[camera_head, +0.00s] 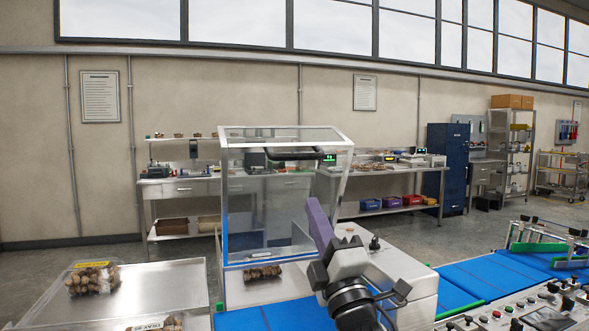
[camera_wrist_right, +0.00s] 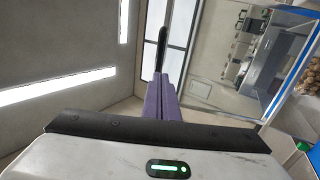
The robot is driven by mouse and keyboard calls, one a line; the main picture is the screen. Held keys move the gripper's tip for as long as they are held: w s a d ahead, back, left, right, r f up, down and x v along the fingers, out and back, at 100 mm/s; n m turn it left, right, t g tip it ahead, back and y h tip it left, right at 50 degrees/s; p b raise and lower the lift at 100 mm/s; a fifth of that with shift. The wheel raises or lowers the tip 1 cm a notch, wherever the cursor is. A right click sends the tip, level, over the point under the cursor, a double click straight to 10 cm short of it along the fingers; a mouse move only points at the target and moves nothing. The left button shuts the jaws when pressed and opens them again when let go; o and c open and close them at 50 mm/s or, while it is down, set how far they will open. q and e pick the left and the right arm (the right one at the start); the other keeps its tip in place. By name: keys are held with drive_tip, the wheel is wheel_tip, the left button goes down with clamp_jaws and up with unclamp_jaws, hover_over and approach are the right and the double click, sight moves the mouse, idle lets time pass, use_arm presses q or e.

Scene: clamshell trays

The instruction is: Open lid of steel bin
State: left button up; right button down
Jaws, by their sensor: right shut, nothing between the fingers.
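I see no steel bin that I can make out for sure. A clear hood with a pale metal frame (camera_head: 342,143) stands over the machine at the centre, with a black handle (camera_head: 293,153) near its top. My right gripper (camera_head: 315,208) has purple fingers, shut and empty, pointing up in front of the hood's right side, below the handle. The fingers also show in the wrist view (camera_wrist_right: 164,92), with a dark bar (camera_wrist_right: 162,48) beyond their tips; I cannot tell whether they touch. My left gripper is out of view.
A steel tray (camera_head: 190,283) with clear packs of brown items (camera_head: 92,279) is at the left. A dark brown pack (camera_head: 262,273) lies under the hood. Blue belts (camera_head: 490,275) and a control panel (camera_head: 515,314) are at the right. Benches (camera_head: 182,188) stand behind.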

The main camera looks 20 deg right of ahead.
sight(294, 159)
drive_tip(key=p+x, duration=0.2)
drive_tip(key=x, duration=0.9)
drive_tip(key=shift+s+r, duration=0.1)
drive_tip(key=shift+r, duration=0.15)
drive_tip(key=shift+w+r, duration=0.25)
drive_tip(key=shift+w, duration=0.2)
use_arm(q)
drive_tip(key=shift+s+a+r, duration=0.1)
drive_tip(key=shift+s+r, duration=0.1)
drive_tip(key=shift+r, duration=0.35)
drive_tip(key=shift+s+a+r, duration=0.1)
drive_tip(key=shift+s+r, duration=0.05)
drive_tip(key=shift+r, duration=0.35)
use_arm(e)
drive_tip(key=shift+w, duration=0.1)
